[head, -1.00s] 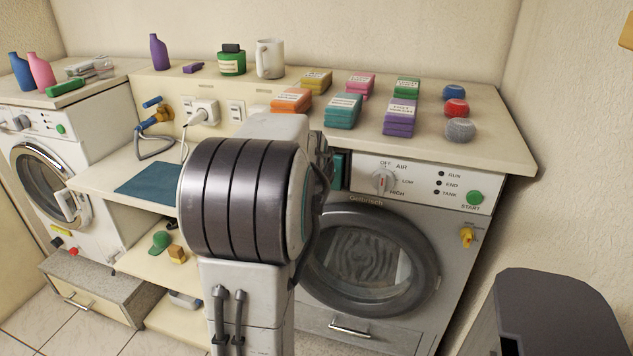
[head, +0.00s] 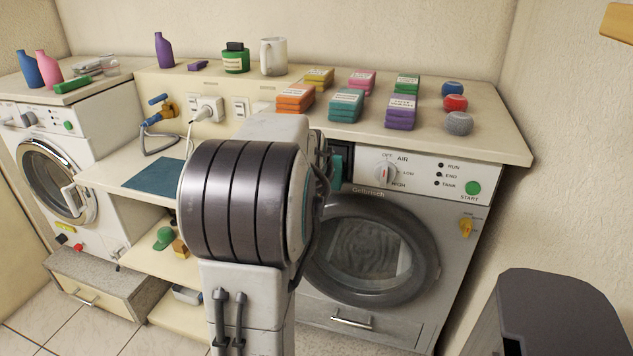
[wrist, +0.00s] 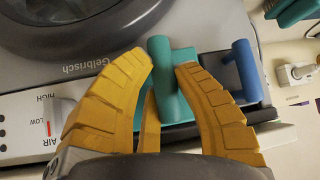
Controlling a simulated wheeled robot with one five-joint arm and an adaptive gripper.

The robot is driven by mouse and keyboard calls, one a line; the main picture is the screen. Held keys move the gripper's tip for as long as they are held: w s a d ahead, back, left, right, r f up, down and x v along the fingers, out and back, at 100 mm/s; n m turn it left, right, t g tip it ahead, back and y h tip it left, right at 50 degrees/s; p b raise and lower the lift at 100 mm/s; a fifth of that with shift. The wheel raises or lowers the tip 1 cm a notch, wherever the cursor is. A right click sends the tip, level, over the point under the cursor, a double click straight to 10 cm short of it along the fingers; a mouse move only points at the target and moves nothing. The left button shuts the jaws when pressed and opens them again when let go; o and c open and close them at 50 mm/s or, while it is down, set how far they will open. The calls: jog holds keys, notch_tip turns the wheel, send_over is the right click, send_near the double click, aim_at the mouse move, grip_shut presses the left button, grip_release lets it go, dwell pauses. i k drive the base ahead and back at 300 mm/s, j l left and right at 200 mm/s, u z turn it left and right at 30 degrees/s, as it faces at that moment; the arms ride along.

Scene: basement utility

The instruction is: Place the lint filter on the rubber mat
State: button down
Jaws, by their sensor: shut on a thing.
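The lint filter is teal with a round grip bar; in the wrist view the bar (wrist: 166,80) stands between my yellow fingers. My gripper (wrist: 165,70) is shut on it. In the head view a teal part of the filter (head: 336,172) shows beside the dark slot on the dryer's front panel, just right of my arm. I cannot tell how far the filter is out of the slot. My gripper is hidden behind my arm in the head view. The rubber mat (head: 154,174) is a flat dark blue-teal sheet on the shelf left of my arm, with nothing on it.
The dryer (head: 450,215) carries several folded stacks and balls on its top. A dark grey bin (head: 560,310) is at the lower right. A washer (head: 52,185) stands left.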

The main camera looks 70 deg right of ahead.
aim_at(162, 177)
jog(key=j, duration=0.9)
jog(key=i+j+z, duration=0.1)
jog(key=i+z, duration=0.35)
jog(key=i+j+z, duration=0.2)
jog(key=z, duration=0.25)
jog(key=i+j+z, duration=0.7)
jog(key=j+z, duration=0.15)
jog(key=i+j+z, duration=0.2)
jog(key=j+z, duration=0.25)
jog(key=i+j+z, duration=0.1)
jog(key=j+z, duration=0.35)
jog(key=j, duration=0.15)
